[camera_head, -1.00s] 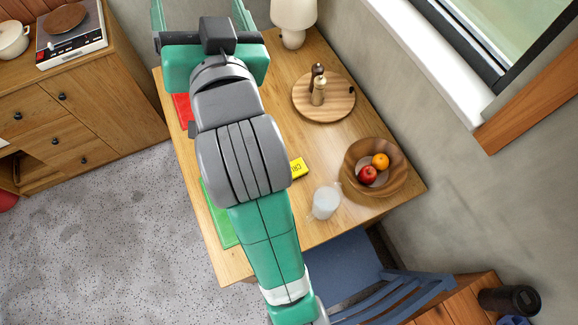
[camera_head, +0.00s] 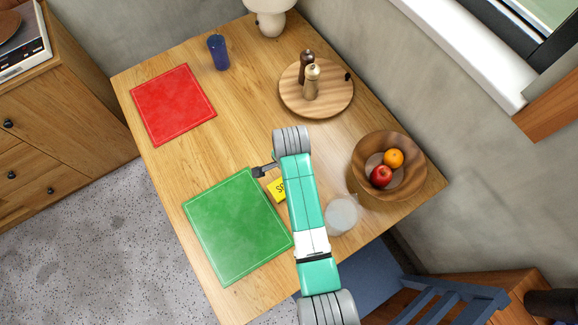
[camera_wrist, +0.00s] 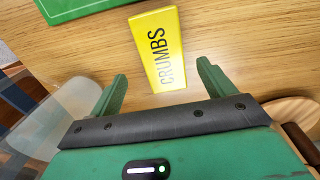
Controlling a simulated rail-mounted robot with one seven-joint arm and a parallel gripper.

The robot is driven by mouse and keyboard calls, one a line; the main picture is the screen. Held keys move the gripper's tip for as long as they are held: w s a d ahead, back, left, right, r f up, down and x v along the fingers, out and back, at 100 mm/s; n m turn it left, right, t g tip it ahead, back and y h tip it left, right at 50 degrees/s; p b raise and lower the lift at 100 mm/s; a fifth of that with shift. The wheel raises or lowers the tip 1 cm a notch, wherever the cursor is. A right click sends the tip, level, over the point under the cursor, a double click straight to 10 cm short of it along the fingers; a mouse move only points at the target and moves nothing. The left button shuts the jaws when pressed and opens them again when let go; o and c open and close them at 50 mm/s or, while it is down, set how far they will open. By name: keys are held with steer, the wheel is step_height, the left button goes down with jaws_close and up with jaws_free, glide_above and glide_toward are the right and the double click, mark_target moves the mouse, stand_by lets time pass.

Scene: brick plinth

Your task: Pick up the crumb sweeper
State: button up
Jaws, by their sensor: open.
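The crumb sweeper is a yellow block with black lettering reading CRUMBS in the wrist view (camera_wrist: 158,48). It lies on the wooden table, beside the green mat (camera_head: 235,225), and in the head view its yellow end (camera_head: 276,189) shows left of my arm, which hides the rest. My gripper (camera_wrist: 162,73) is open and empty in the wrist view. Its two green fingers point toward the sweeper, one on each side of its near end, apart from it. In the head view my arm hides the fingers.
A clear glass (camera_head: 342,216) stands close right of my arm. A wooden bowl (camera_head: 412,185) with fruit and a round board (camera_head: 335,102) with two mills are on the right. A blue cup (camera_head: 218,52) stands beyond the red mat (camera_head: 172,105).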

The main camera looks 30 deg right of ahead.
mark_target(276, 188)
steer(key=f, duration=0.2)
steer(key=f+b, duration=0.1)
steer(key=f, duration=0.2)
steer(key=shift+w+a+f, duration=0.15)
steer(key=shift+w+f, duration=0.05)
steer(key=shift+f, duration=0.05)
steer(key=shift+c, duration=0.2)
steer(key=c, duration=1.1)
